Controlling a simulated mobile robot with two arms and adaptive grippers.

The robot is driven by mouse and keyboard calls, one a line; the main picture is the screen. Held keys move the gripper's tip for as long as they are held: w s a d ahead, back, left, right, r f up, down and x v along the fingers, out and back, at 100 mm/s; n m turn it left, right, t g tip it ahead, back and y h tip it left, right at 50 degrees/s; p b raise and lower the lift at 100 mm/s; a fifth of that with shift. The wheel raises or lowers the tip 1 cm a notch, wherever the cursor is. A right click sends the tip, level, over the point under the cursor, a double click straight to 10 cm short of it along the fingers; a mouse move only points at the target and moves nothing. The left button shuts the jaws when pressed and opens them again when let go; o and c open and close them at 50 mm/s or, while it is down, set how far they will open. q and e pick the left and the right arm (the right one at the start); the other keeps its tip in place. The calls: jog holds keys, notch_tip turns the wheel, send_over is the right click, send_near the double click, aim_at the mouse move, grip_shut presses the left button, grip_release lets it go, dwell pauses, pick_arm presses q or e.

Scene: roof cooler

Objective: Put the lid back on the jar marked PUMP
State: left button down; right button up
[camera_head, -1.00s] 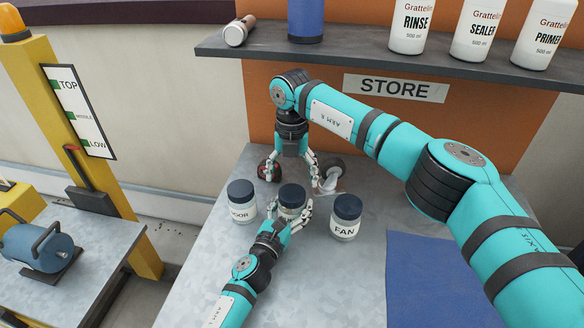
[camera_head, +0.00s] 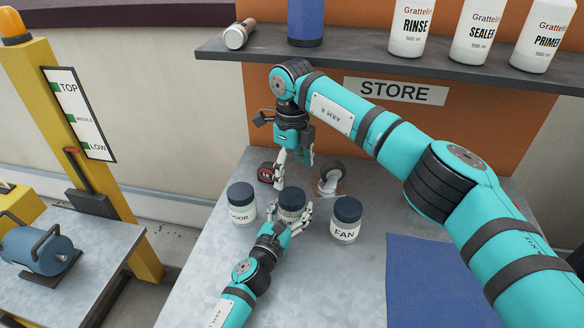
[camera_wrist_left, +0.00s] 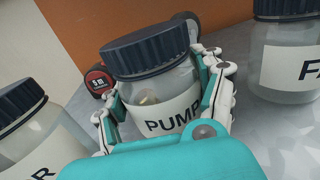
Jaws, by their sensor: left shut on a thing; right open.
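The PUMP jar (camera_wrist_left: 160,97) is clear glass with a few small things inside. Its dark ribbed lid (camera_wrist_left: 146,48) sits on its mouth; I cannot tell how firmly it is seated. In the head view the lid (camera_head: 291,197) shows between two other jars. My left gripper (camera_head: 293,219) is shut around the jar's body, with fingers on both sides in the left wrist view. My right gripper (camera_head: 291,172) is open and empty, fingers pointing down, just behind and above the lid.
A jar ending in "OOR" (camera_head: 241,214) stands left of the held jar, and the FAN jar (camera_head: 345,231) stands right. A red-black tape measure (camera_head: 266,172) and a dark-and-white item (camera_head: 331,176) lie behind. A blue mat (camera_head: 430,280) covers the right. A shelf (camera_head: 380,64) hangs above.

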aim_at(292, 196)
jog(key=shift+f, duration=4)
jog(key=c, duration=1.2)
jog(key=o, duration=1.3)
notch_tip(292, 196, up, 12)
